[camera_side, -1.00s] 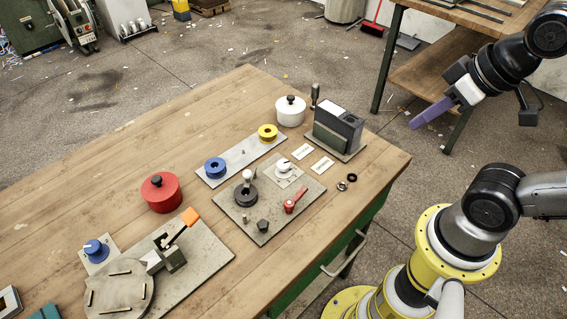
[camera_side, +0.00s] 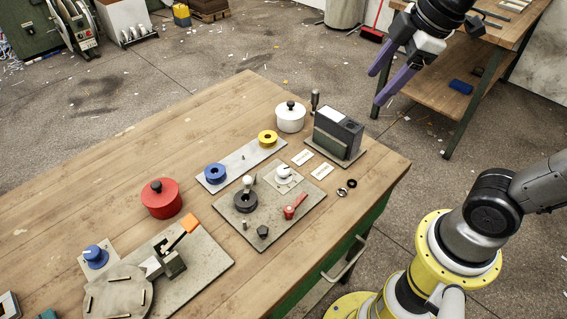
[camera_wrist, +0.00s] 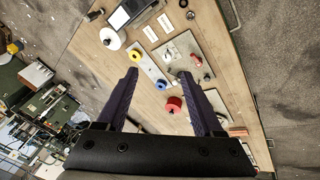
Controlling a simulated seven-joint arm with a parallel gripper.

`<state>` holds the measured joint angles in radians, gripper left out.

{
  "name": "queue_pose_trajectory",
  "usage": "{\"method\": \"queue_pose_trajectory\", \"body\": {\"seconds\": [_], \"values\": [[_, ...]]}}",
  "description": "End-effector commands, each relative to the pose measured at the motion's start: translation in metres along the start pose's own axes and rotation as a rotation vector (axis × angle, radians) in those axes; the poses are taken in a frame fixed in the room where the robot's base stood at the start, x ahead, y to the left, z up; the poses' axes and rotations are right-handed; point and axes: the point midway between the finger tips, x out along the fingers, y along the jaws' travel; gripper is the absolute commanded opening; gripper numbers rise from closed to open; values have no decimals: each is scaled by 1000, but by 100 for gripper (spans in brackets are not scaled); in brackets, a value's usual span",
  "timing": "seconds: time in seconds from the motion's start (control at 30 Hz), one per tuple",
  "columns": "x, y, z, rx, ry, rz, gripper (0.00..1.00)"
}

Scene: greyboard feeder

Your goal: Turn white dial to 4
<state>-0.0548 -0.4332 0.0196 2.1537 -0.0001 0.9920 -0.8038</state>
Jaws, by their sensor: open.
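The white dial (camera_side: 284,172) sits on a small light plate at the back of a grey panel (camera_side: 285,219) on the wooden bench. The panel also carries a black-based knob lever (camera_side: 246,199) and a red handle (camera_side: 294,207). The dial's number marks are too small to read. My gripper (camera_side: 378,88) has two purple fingers, spread apart and empty. It hangs in the air well above the back right of the bench, away from the dial. In the wrist view my gripper (camera_wrist: 162,80) is open, with the bench far below; the dial is too small to make out surely there.
A white lidded pot (camera_side: 290,117) and a dark box (camera_side: 338,132) stand behind the panel. A strip with a blue ring (camera_side: 215,174) and a yellow ring (camera_side: 267,138) lies to its left. A red pot (camera_side: 161,199), a blue dial (camera_side: 95,256) and an orange-handled clamp (camera_side: 172,262) are further left.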

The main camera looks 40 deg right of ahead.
Motion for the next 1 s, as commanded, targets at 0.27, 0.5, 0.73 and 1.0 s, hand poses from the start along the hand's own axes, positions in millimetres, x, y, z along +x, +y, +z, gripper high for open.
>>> {"method": "queue_pose_trajectory", "body": {"seconds": [0.27, 0.5, 0.73, 1.0], "values": [[61, 36, -73, -393, -75, -152, 68], [136, 34, -114, -548, -137, -287, 68], [177, 17, -119, -578, -186, -365, 68], [202, 6, -111, -583, -192, -375, 68]]}}
